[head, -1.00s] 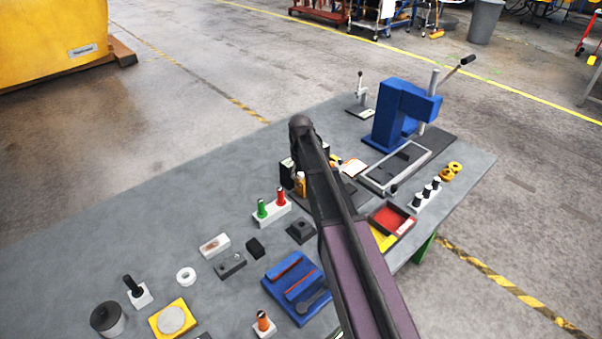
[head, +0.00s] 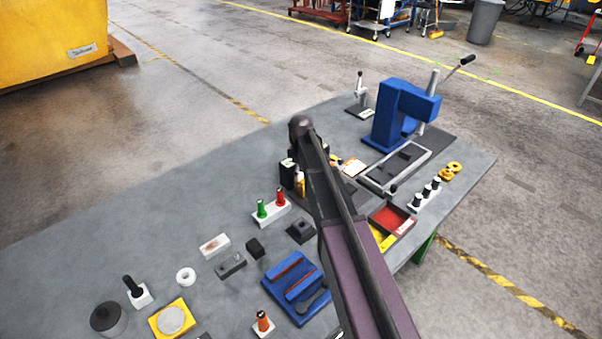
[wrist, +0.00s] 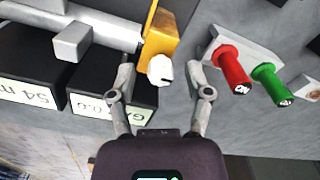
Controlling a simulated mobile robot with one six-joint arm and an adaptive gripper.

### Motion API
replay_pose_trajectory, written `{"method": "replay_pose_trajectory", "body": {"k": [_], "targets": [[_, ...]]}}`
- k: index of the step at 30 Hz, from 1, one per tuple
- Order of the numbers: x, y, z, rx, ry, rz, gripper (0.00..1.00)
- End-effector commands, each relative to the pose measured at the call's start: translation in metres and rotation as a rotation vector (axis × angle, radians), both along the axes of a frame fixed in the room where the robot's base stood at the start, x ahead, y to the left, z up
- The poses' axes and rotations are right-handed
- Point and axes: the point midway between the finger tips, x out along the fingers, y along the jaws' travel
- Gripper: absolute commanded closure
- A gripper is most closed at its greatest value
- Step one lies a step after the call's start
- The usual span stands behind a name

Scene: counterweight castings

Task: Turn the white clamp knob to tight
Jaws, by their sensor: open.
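The white clamp knob (wrist: 160,70) sits on an orange-yellow clamp body (wrist: 163,38) in the wrist view. Part of the orange clamp body also shows beside my arm in the head view (head: 300,184), where the knob cannot be made out. My gripper (wrist: 160,74) is open in the wrist view. One fingertip is to the left of the knob and one to the right, with gaps showing between them and the knob. In the head view my own arm hides the gripper.
A red handle (wrist: 232,68) and a green handle (wrist: 270,82) stand on a white base close right of my gripper. Black labelled blocks (wrist: 118,95) lie close on the left. A blue press (head: 395,115) stands farther back on the grey table (head: 120,235).

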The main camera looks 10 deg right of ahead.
Motion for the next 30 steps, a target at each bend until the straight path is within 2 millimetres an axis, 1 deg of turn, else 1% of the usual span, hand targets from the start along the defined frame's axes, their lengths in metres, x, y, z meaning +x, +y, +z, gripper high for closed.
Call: {"method": "replay_pose_trajectory", "body": {"k": [17,19,30], "targets": [[0.0,0.0,0.0,0.0,0.0,0.377,0.35],[0.0,0.0,0.009,0.0,0.0,0.387,0.35],[0.001,0.0,0.04,0.0,0.0,0.383,0.35]]}}
